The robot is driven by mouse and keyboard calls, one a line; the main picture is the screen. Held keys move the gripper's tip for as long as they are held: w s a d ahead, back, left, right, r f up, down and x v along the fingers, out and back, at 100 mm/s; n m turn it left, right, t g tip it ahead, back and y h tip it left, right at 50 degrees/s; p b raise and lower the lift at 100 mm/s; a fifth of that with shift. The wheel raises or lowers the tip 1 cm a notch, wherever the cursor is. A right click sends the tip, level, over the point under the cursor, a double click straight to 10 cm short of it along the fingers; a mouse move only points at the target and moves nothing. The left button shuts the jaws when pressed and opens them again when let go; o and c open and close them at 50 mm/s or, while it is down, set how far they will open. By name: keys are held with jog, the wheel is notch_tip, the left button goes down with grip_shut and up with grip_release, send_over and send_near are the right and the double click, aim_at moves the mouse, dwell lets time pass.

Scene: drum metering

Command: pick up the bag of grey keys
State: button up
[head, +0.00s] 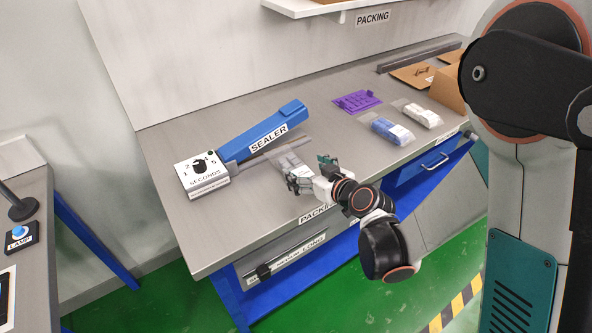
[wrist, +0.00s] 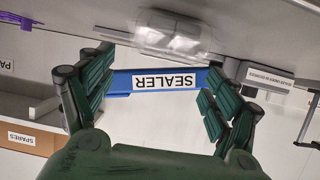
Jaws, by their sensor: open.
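A clear bag of grey keys (head: 290,163) lies on the grey packing bench, just in front of the blue sealer (head: 265,128). My gripper (head: 308,173) is at the bench's front edge, beside the bag on its near side, and partly covers it. The wrist view is upside down. It shows a clear bag with pale contents (wrist: 172,36) at the top, beyond the open fingers (wrist: 160,75). The jaws are spread with nothing between them. I cannot tell the exact height of the gripper over the bench.
The sealer's white timer box (head: 201,174) stands left of the bag. To the right lie a purple piece (head: 357,101), a bag of blue pieces (head: 388,129), a bag of cream pieces (head: 421,115) and cardboard (head: 412,75). Bare bench lies between the grey and blue bags.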

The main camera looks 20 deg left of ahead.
aim_at(296, 167)
jog(key=shift+f+b+x, duration=0.15)
jog(key=shift+b+x, duration=0.4)
jog(key=shift+x, duration=0.95)
jog(key=shift+f+b+x, duration=0.1)
jog(key=shift+b+x, duration=0.4)
jog(key=shift+x, duration=0.95)
jog(key=shift+s+r, duration=0.1)
jog(key=shift+s, duration=0.1)
jog(key=c, duration=1.3)
